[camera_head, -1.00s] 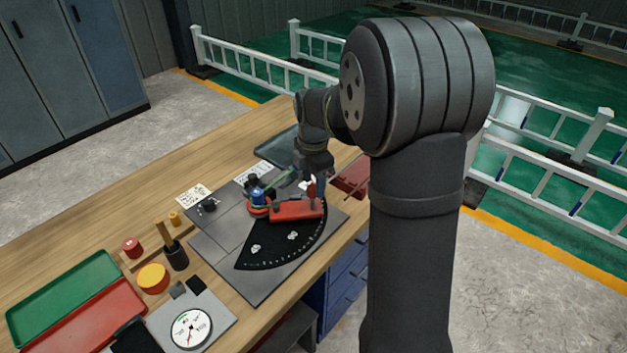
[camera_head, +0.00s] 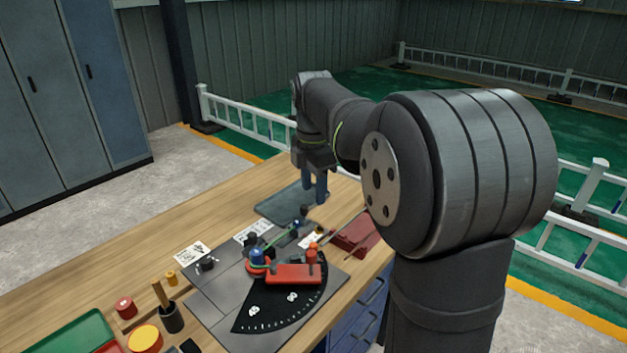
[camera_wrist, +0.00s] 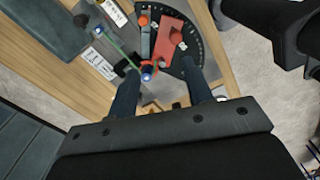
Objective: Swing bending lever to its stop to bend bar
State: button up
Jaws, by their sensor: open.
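The red bending lever (camera_head: 293,274) lies over the black graduated sector (camera_head: 282,304) on the grey bending plate (camera_head: 225,315). An upright red knob (camera_head: 312,254) stands at its right end. A blue-topped pivot (camera_head: 257,257) is at its left end. A thin green bar (camera_head: 278,236) runs from the pivot up to the right; no clear bend shows. My gripper (camera_head: 315,190) points down, open and empty, above and behind the plate near the grey tray. In the wrist view the fingers (camera_wrist: 163,92) are apart, with the lever (camera_wrist: 172,42) beyond them.
A grey-blue tray (camera_head: 290,203) lies at the back of the wooden bench. A dark red tray (camera_head: 357,235) sits right of the plate. A black holder (camera_head: 171,318), a red cap (camera_head: 125,306) and a yellow-topped item (camera_head: 145,339) stand at the front left.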

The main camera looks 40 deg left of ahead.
jog(key=shift+r, duration=0.65)
jog(key=shift+s+d+f, duration=0.1)
jog(key=shift+d+f, duration=0.1)
jog(key=shift+f, duration=0.05)
jog(key=c, duration=0.6)
jog(key=s+d+f+y, duration=0.1)
jog(key=d+f, duration=0.1)
jog(key=s+d+f+m+g+y, duration=0.1)
jog(key=s+d+f+y, duration=0.1)
jog(key=f, duration=0.1)
jog(key=s+d+f+m+y, duration=0.1)
jog(key=d+f, duration=0.1)
jog(key=f, duration=0.1)
jog(key=shift+s+d+y, duration=0.25)
jog(key=shift+s+y, duration=0.05)
grip_shut()
jog(key=s+d+f+m+t+y, duration=0.25)
jog(key=s+d+f+m, duration=0.2)
jog(key=d+f, duration=0.4)
jog(key=shift+m, duration=0.25)
jog(key=x, duration=0.9)
jog(key=shift+w, duration=0.3)
jog(key=shift+w+a, duration=1.05)
jog(key=shift+w, duration=0.2)
jog(key=shift+w+a, duration=0.3)
jog(key=shift+w, duration=0.05)
